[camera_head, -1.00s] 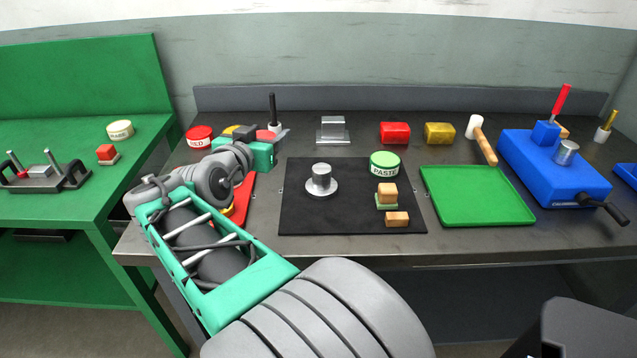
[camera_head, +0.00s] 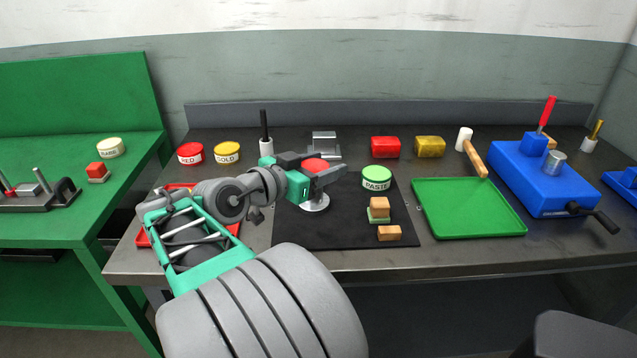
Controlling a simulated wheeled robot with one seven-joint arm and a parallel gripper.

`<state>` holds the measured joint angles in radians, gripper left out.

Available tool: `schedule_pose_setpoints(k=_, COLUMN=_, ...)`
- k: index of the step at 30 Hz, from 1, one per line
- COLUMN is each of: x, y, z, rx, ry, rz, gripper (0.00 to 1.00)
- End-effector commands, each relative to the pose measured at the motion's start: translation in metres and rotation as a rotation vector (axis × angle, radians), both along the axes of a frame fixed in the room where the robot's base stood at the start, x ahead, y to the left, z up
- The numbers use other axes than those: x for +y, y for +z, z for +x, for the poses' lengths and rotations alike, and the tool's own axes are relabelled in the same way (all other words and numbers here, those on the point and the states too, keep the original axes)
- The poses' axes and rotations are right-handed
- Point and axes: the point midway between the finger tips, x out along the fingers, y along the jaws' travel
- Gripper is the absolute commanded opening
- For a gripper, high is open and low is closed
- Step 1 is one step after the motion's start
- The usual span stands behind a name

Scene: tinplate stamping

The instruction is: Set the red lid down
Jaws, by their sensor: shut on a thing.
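My gripper (camera_head: 318,168) is shut on the red lid (camera_head: 315,164), a round disc seen between the grey fingers. It holds the lid above the black mat (camera_head: 345,225), over or close to the metal stand (camera_head: 316,204), which has a round flanged base. The gripper hides most of that stand's upper part. I cannot tell whether the lid touches the stand.
The green tray (camera_head: 468,208) is at right and the red tray (camera_head: 143,238) is partly behind my arm. Red (camera_head: 190,153) and gold (camera_head: 227,152) tins stand at back left.

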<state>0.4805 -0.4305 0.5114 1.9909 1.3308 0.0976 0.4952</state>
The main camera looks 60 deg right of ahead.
Motion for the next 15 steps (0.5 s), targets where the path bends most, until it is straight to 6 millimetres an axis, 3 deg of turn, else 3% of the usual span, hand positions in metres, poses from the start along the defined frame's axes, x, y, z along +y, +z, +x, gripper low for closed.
schedule_pose_setpoints(k=6, x=-0.055, y=-0.036, z=0.025, rx=0.006, ry=-0.003, rz=0.004, gripper=0.17)
schedule_pose_setpoints(k=9, x=-0.069, y=-0.056, z=0.033, rx=0.004, ry=-0.001, rz=0.002, gripper=0.17)
schedule_pose_setpoints(k=15, x=-0.084, y=-0.075, z=0.041, rx=0.000, ry=0.001, rz=0.000, gripper=0.17)
